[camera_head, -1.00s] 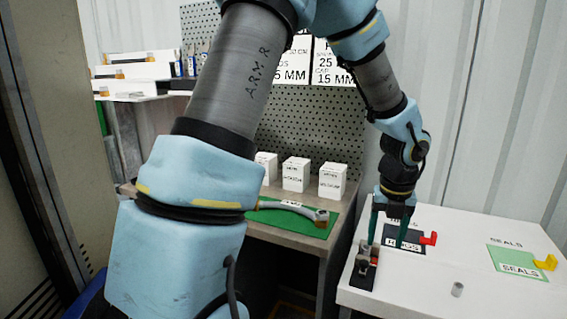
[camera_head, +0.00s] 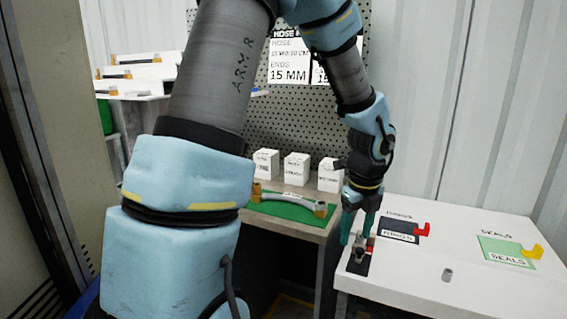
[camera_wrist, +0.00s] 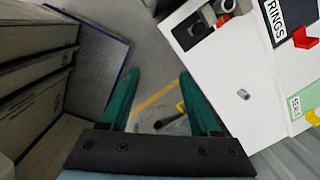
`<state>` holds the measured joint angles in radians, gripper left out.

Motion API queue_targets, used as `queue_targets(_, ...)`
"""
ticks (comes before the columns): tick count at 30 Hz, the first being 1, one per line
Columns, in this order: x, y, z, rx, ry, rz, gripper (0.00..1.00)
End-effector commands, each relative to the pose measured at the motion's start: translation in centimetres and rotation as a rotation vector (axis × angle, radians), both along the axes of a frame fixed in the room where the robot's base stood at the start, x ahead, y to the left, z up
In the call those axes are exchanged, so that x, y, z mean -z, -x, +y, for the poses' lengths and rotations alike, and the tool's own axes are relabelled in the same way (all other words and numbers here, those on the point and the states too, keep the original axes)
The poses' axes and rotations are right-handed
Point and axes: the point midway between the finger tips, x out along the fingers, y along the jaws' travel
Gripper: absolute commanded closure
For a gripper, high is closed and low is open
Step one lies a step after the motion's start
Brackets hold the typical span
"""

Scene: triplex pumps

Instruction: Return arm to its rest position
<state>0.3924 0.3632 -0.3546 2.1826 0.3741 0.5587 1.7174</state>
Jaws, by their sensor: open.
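My arm fills the left and middle of the head view, bent over at the top and reaching down to the right. My gripper (camera_head: 360,230) hangs with its green fingers pointing down near the left edge of the white table. In the wrist view its two green fingers (camera_wrist: 155,92) are spread wide with nothing between them; the floor shows in the gap. A small dark fixture with grey and red parts (camera_head: 358,260) stands on the table at the fingertips in the head view. In the wrist view the fixture (camera_wrist: 208,22) is apart from the fingers, at the upper right.
The white table (camera_head: 440,300) carries a rings pad (camera_head: 398,232) with a red piece, a seals pad (camera_head: 505,252) with a yellow piece, and a small grey cylinder (camera_head: 447,275). A bench with a green mat (camera_head: 290,212), a hose and white boxes stands behind my arm.

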Motion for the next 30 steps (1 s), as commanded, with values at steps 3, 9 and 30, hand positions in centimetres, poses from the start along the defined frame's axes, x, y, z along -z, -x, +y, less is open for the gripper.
queue_targets(3, -0.3, -0.3, 2.8, -0.244, 0.02, 0.001, 0.37)
queue_targets(9, -1.1, -0.3, 9.3, -0.886, 0.086, -0.001, 0.37)
queue_targets(30, -2.4, 4.1, 23.2, -2.637, 0.338, 0.022, 0.37)
